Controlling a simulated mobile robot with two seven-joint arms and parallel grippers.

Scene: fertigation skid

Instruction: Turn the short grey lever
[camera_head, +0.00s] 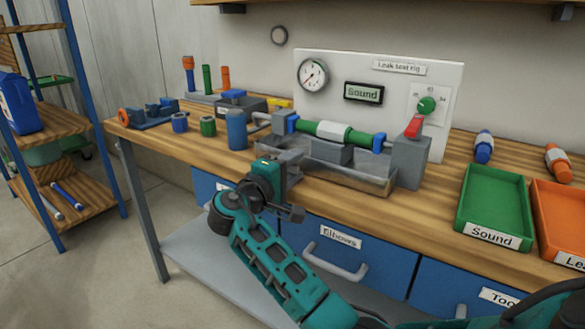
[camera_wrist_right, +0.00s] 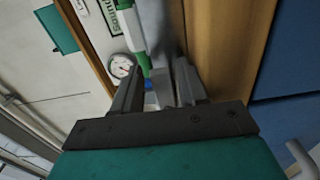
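The leak test rig has a white back panel (camera_head: 450,95) and a green and white tube assembly (camera_head: 335,132) with blue ends, lying above a grey trough (camera_head: 345,177). A short grey bar (camera_head: 262,118) sticks out left of the clamp block at the tube's left end; it looks like the short grey lever, but I cannot be sure. My right gripper (camera_head: 293,188) is in front of the bench edge, below and apart from that bar. In the wrist view its fingers (camera_wrist_right: 156,92) are spread, with rig parts seen beyond them. My left gripper is not in view.
A blue cylinder (camera_head: 237,130) and small coloured parts stand left of the rig. A green tray (camera_head: 495,210) and an orange tray (camera_head: 557,222) are at right. Drawer handles (camera_head: 336,264) protrude below the bench.

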